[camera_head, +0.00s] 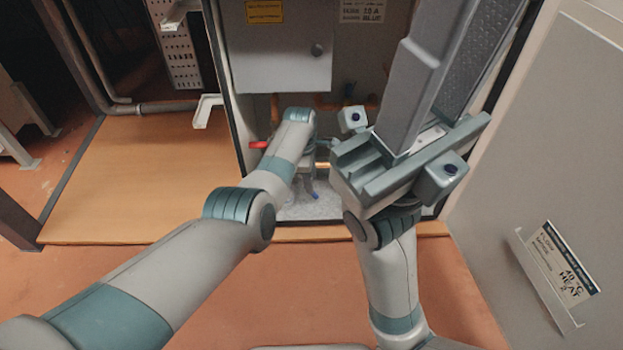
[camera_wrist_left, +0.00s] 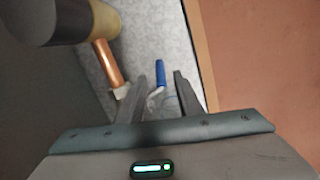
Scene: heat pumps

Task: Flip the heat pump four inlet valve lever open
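A blue-handled valve lever (camera_wrist_left: 160,72) shows in the left wrist view, with a pale metal stem below it. In the head view the blue lever (camera_head: 313,193) is small and low inside the cabinet. My left gripper (camera_wrist_left: 160,83) is open, with its two fingers on either side of the lever. Gaps show between each finger and the blue handle. In the head view my left gripper (camera_head: 310,168) is partly hidden behind its wrist. My right gripper (camera_head: 455,45) is large in front, its fingers pointing up, with nothing visible held; its opening is unclear.
A red lever (camera_head: 258,145) sits left of my left wrist. A copper pipe (camera_wrist_left: 107,64) runs beside the lever to a dark and tan cylinder (camera_wrist_left: 80,20). The grey cabinet door (camera_head: 550,190) stands at the right. Wooden flooring (camera_head: 145,180) is clear at left.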

